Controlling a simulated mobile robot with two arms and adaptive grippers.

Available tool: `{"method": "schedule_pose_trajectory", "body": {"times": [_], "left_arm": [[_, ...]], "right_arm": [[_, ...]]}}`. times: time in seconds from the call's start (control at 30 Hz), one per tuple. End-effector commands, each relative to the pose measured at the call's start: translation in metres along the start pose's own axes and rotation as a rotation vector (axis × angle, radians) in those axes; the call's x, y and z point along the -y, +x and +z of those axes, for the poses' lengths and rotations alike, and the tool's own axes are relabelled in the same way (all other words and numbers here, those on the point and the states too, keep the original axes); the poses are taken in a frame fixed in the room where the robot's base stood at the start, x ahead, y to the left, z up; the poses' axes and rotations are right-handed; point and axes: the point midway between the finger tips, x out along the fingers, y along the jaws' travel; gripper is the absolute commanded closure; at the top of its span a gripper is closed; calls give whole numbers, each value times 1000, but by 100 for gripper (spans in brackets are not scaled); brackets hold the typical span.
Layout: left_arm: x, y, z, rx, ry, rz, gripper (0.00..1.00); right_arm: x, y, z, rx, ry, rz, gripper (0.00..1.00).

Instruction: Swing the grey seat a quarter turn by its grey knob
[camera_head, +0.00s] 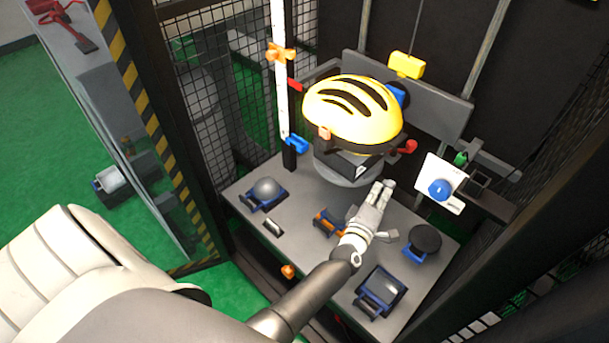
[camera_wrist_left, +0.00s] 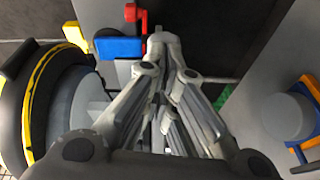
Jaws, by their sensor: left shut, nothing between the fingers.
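The grey round seat (camera_head: 340,168) is under a yellow helmet (camera_head: 352,108) with black slots, which hides much of it. In the left wrist view the seat (camera_wrist_left: 62,112) shows as a grey disc left of my fingers. I cannot make out a grey knob for certain; the helmet or my gripper may hide it. My left gripper (camera_head: 388,186) is shut and empty, just right of the seat and in front of the helmet. Its fingertips (camera_wrist_left: 160,38) meet in the left wrist view. I cannot tell whether they touch anything. My right gripper is not in view.
A red lever (camera_head: 406,147) sits right of the helmet. A white plate with a blue knob (camera_head: 440,188) is farther right. The grey table (camera_head: 245,218) holds a grey ball (camera_head: 265,187), a black disc (camera_head: 425,238) and several blue holders. Mesh walls enclose both sides.

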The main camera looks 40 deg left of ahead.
Motion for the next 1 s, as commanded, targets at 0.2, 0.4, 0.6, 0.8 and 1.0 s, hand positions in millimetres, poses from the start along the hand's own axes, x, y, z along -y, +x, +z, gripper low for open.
{"method": "schedule_pose_trajectory", "body": {"times": [0.2,0.4,0.6,0.8,1.0], "left_arm": [[0,0,0,0,0,0,100],[0,0,0,0,0,0,100],[0,-2,0,0,0,0,100],[1,-22,1,1,-1,-2,100],[1,-61,0,1,-1,-3,100]], "right_arm": [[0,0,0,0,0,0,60],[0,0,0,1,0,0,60],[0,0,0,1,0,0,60],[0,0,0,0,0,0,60],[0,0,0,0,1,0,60]]}}
